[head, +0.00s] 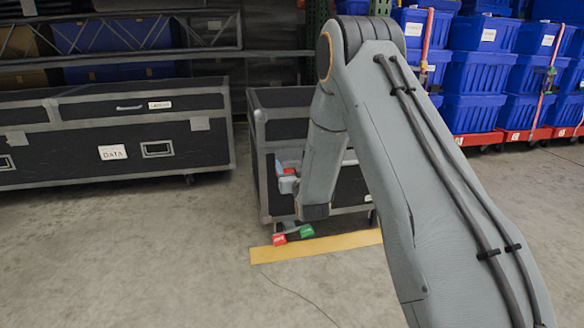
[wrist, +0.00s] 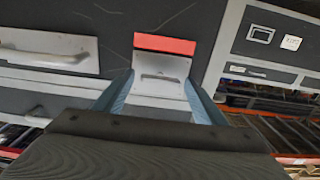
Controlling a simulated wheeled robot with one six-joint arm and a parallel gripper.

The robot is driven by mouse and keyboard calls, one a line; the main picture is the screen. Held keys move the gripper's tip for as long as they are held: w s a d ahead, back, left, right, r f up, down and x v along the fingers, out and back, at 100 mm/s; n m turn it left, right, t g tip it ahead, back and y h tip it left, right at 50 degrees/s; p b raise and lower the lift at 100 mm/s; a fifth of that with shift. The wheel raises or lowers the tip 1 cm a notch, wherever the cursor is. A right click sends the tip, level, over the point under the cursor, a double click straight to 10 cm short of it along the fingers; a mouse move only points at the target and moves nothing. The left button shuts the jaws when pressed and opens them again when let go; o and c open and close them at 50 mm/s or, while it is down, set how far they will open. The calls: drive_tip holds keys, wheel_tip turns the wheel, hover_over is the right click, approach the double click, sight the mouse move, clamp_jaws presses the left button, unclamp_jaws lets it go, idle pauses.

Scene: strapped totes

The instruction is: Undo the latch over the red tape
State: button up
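The latch (wrist: 160,82) is a pale metal plate with a small raised bar, on the dark face of a case (wrist: 115,20). A strip of red tape (wrist: 165,44) runs along its upper edge in the wrist view. My gripper (wrist: 158,92) has its two blue fingers apart, one on each side of the latch plate. I cannot tell whether the fingers touch it. In the head view my gripper (head: 288,182) is up against the left part of the black case (head: 262,150), and my arm hides much of that case.
A long black case (head: 60,150) stands at left. Blue totes (head: 475,75) with red straps stand on red dollies at right. The front floor is clear except for a thin cable.

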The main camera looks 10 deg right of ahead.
drive_tip(key=c, duration=0.9)
drive_tip(key=shift+c, duration=0.2)
drive_tip(key=shift+n+p, duration=0.3)
drive_tip(key=shift+p, duration=0.1)
drive_tip(key=n+p, duration=0.3)
drive_tip(key=shift+r+n, duration=0.1)
drive_tip(key=shift+n, duration=0.3)
drive_tip(key=n+p, duration=0.3)
drive_tip(key=n, duration=0.1)
drive_tip(key=shift+p, duration=0.4)
drive_tip(key=n+p, duration=0.3)
drive_tip(key=n, duration=0.2)
drive_tip(key=shift+f+n+p, duration=0.2)
drive_tip(key=shift+n+p, duration=0.85)
drive_tip(key=shift+n, duration=1.25)
